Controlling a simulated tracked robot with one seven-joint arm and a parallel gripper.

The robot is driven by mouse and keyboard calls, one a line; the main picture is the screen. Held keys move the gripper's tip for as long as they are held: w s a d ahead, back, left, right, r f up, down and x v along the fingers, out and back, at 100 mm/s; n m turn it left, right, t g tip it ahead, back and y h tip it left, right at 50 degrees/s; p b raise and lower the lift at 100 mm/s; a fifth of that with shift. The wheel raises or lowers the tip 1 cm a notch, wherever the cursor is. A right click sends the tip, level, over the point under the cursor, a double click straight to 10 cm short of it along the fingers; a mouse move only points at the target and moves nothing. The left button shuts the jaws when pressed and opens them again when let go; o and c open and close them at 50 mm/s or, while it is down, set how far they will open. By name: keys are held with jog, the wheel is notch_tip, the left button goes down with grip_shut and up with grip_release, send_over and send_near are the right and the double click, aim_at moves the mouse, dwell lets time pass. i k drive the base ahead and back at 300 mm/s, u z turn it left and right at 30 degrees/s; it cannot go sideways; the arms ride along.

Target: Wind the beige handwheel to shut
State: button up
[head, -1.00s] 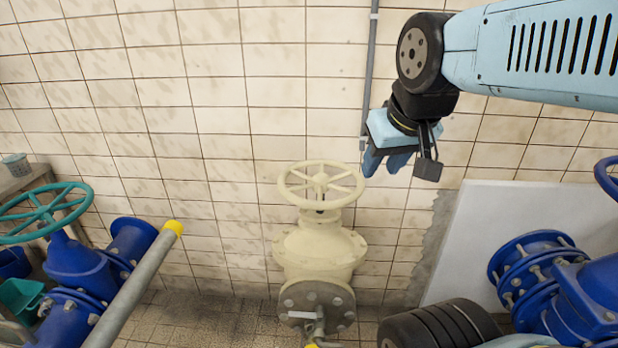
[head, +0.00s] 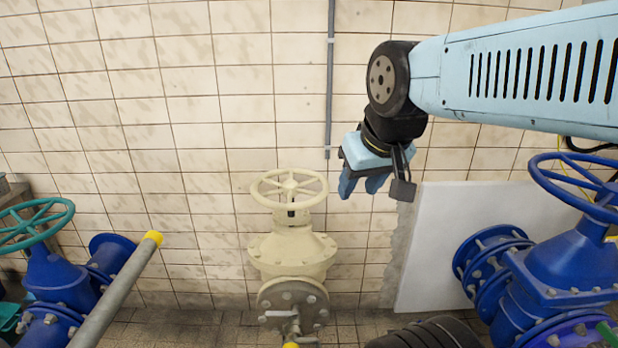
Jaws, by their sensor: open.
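The beige handwheel (head: 289,189) sits level on top of the beige valve body (head: 291,252), in the middle of the head view against the tiled wall. It is a round spoked wheel on a short stem. My gripper (head: 360,188) hangs to the right of the wheel, its blue fingers pointing down and a little left. It is open with nothing between the fingers. In the picture a gap shows between the fingers and the wheel rim. How far apart they are in depth I cannot tell.
A teal handwheel (head: 36,222) on a blue valve stands at the left, with a grey pipe (head: 115,290) with a yellow end beside it. A blue handwheel and blue valve (head: 570,260) stand at the right. A white panel (head: 428,240) leans on the wall. A thin grey conduit (head: 330,80) runs down the wall.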

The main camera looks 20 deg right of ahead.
aim_at(290, 188)
jog(key=z, duration=0.35)
jog(key=k, duration=0.1)
jog(key=z, duration=0.35)
jog(key=i, duration=0.75)
jog(key=u, duration=0.7)
